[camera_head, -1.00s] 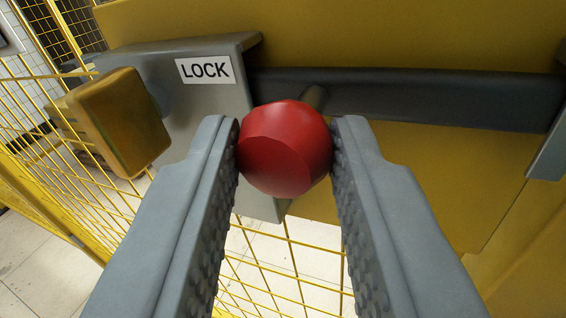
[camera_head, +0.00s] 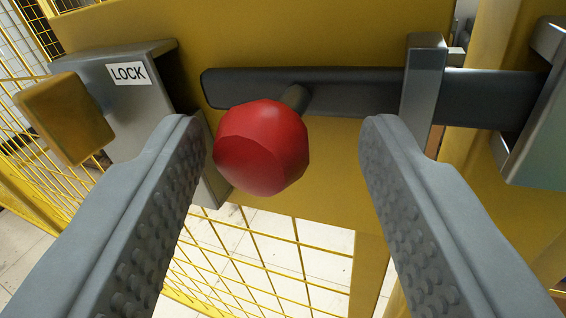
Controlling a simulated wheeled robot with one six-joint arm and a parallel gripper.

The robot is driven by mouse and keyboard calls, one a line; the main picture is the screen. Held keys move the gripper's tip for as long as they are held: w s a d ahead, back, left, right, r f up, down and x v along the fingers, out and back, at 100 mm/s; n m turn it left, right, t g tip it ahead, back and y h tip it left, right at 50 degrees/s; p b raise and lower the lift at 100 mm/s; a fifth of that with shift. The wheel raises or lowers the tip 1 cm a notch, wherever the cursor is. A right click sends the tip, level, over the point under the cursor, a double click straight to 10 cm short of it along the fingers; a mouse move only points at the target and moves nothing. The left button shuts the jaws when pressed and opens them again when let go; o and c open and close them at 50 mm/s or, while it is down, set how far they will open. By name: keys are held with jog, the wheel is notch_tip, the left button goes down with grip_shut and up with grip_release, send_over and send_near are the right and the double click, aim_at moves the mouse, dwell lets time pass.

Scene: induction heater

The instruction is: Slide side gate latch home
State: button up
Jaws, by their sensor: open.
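The latch is a dark sliding bar (camera_head: 370,92) on the yellow gate panel. Its rounded left end shows just right of the grey lock housing (camera_head: 150,75), with a narrow gap between them in this view. The housing bears a white LOCK label (camera_head: 128,73). A red faceted knob (camera_head: 262,147) stands out from the bar on a short dark stem. My gripper (camera_head: 283,140) is open, one finger on each side of the knob. The left fingertip is close to the knob; a wide gap lies between the knob and the right fingertip. The knob hides part of the bar.
A grey guide bracket (camera_head: 424,85) crosses the bar to the right, and another grey bracket (camera_head: 540,115) stands at the right edge. A brass-coloured block (camera_head: 65,118) juts out at the left. Yellow mesh (camera_head: 270,255) lies below, with pale floor behind it.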

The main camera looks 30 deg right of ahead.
jog(key=v, duration=1.7)
jog(key=shift+s, duration=0.2)
jog(key=shift+a, duration=0.15)
jog(key=s+a+r+n+t+y, duration=0.1)
jog(key=s+a+r+n+y, duration=0.3)
jog(key=a+r, duration=0.5)
jog(key=s+a+r+n+t+y, duration=0.2)
jog(key=s+a+r+y, duration=0.3)
jog(key=a, duration=0.8)
jog(key=s+a+r+n+y, duration=0.1)
jog(key=s+a+r+n, duration=0.1)
jog(key=s+a, duration=0.3)
jog(key=s+r, duration=0.1)
jog(key=s, duration=0.3)
jog(key=shift+s+a+g, duration=0.25)
jog(key=shift+a+g, duration=0.05)
jog(key=shift+a, duration=0.1)
